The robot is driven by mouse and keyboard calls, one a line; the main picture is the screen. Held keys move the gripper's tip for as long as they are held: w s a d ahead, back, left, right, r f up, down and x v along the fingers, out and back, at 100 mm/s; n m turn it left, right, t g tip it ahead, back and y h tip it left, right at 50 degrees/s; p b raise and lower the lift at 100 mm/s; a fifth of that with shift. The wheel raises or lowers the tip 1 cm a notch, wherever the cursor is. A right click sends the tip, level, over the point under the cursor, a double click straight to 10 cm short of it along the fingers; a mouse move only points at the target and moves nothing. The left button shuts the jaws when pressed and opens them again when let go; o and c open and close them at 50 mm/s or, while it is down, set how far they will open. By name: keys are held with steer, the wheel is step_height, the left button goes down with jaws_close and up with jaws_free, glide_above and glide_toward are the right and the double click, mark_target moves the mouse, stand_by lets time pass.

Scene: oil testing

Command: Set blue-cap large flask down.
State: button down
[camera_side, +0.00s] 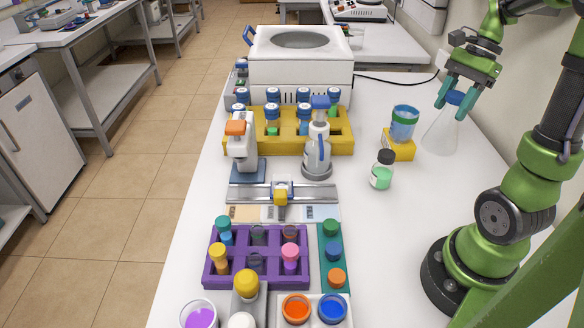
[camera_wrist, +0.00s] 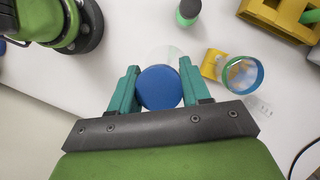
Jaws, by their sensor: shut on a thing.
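The blue-cap large flask (camera_side: 441,132) is a clear conical flask with a blue cap, at the right side of the table in the side view. My gripper (camera_side: 465,92) is shut on its blue cap from above. The flask hangs upright or nearly so; whether its base touches the table, I cannot tell. In the wrist view the blue cap (camera_wrist: 159,87) sits between the two teal fingers, and the clear body is mostly hidden beneath it.
A blue-banded beaker (camera_side: 404,124) on a yellow block (camera_side: 398,148) stands just left of the flask. A green-filled bottle (camera_side: 381,172) stands nearer the front. A yellow rack (camera_side: 343,134) and a white centrifuge (camera_side: 300,72) lie further left. White table around the flask's front is clear.

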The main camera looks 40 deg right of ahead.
mark_target(438, 147)
step_height(438, 147, down, 12)
steer(key=shift+r, duration=0.1)
stand_by(0.4)
steer(key=c, duration=0.5)
jaws_free()
